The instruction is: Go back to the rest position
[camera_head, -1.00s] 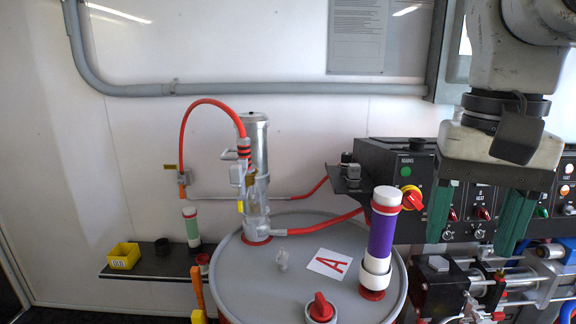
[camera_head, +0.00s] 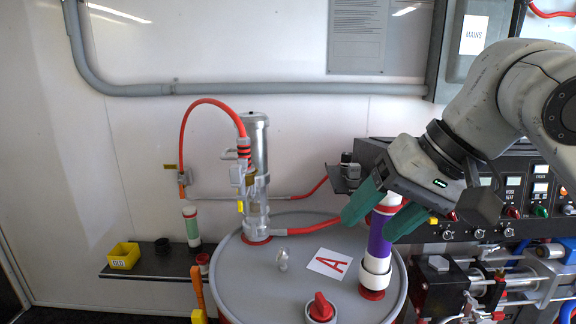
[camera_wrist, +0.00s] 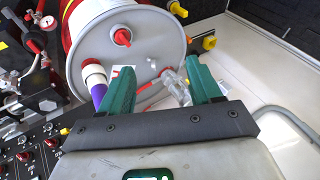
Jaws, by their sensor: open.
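My gripper (camera_head: 386,214) has green fingers spread apart with nothing between them. In the head view it is tilted, its fingers pointing down and left, in front of the upper part of the purple cylinder (camera_head: 380,242). That cylinder stands upright in a white and red collar on the grey drum (camera_head: 262,290); its top is partly hidden by my gripper. In the wrist view my open gripper (camera_wrist: 161,92) points toward the drum lid (camera_wrist: 165,35), and the purple cylinder (camera_wrist: 97,88) shows left of the left finger. I cannot tell whether finger and cylinder touch.
A metal pump (camera_head: 257,175) with a red hose stands on the drum's back left. A control panel (camera_head: 515,190) lies behind and right of my gripper. A yellow bin (camera_head: 124,256) sits on a dark shelf at left.

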